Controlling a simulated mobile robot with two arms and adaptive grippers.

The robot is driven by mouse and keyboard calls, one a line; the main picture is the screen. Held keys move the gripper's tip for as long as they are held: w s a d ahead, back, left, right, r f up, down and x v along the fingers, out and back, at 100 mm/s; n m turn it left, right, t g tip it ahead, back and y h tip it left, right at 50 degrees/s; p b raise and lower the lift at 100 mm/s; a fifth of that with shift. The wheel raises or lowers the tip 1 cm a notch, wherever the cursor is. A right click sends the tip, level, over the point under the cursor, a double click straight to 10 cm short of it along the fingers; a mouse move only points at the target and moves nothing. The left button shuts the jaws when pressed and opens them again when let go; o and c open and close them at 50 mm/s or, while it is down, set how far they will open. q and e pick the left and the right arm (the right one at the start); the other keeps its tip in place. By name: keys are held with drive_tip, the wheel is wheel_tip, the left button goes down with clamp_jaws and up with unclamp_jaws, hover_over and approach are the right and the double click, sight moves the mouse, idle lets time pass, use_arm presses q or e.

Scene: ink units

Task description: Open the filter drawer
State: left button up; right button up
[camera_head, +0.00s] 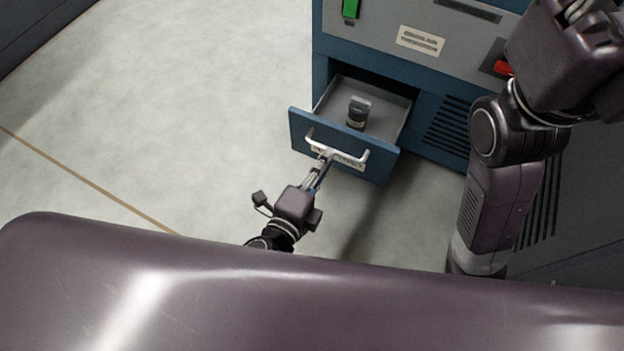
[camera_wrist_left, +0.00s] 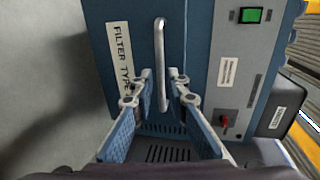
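The filter drawer (camera_head: 382,165) is a blue-fronted drawer low in the blue and grey machine. In the head view it stands pulled out, with its grey inside showing. A pale bar handle (camera_head: 350,160) runs across its front. My left gripper (camera_head: 325,160) is at the handle. In the left wrist view its fingertips (camera_wrist_left: 160,78) stand apart on either side of the handle (camera_wrist_left: 160,40), with small gaps showing. A label reading "FILTER TYPE" (camera_wrist_left: 118,60) is beside the handle. My right arm crosses the right of the head view; its fingertips are not visible.
A small dark and grey object (camera_head: 357,112) stands inside the drawer. Above are a green button (camera_head: 350,8), a red switch (camera_head: 503,67) and a white label (camera_head: 420,40). Dark vent slots (camera_head: 452,130) are right of the drawer. The pale floor (camera_head: 180,120) at left is clear.

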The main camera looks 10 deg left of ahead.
use_arm(q)
drive_tip(key=v, duration=0.7)
drive_tip(key=shift+s, duration=0.2)
drive_tip(key=shift+a, duration=0.1)
idle(0.3)
